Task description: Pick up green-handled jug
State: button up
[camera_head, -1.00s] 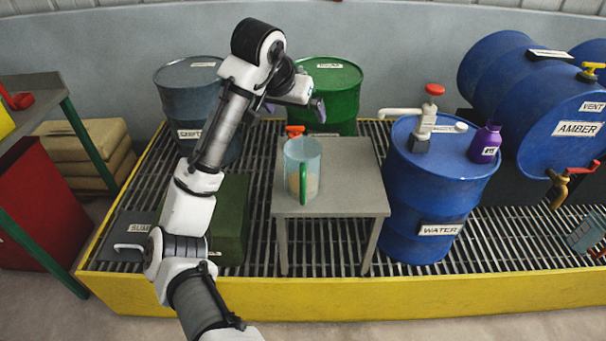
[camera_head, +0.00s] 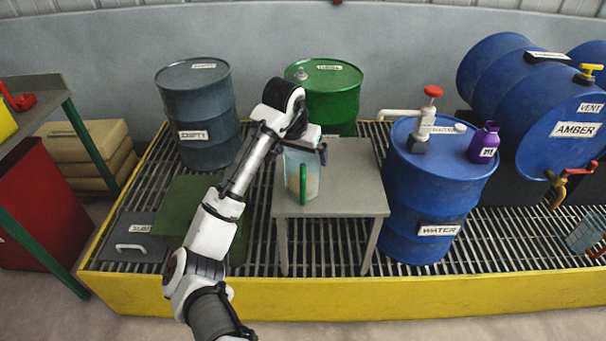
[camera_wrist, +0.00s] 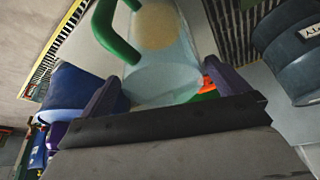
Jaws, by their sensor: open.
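The green-handled jug (camera_head: 312,182) is a clear vessel with beige contents low inside. It stands upright on the small grey table, its green handle facing the front. In the wrist view the jug (camera_wrist: 165,72) lies ahead of and between my fingers, with the handle at upper left. My gripper (camera_head: 322,150) is at the jug's rim in the head view, covering part of its top. In the wrist view my gripper (camera_wrist: 168,88) is open, one dark finger on each side of the jug's rim. I cannot tell whether the fingers touch it.
The grey table (camera_head: 350,195) is bare right of the jug. The blue water drum (camera_head: 425,200) with a pump and purple bottle (camera_head: 484,143) stands at right. The green drum (camera_head: 335,100) is behind. An orange-red item (camera_wrist: 207,88) shows beyond the jug.

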jog(key=shift+x, duration=1.25)
jog(key=c, duration=1.4)
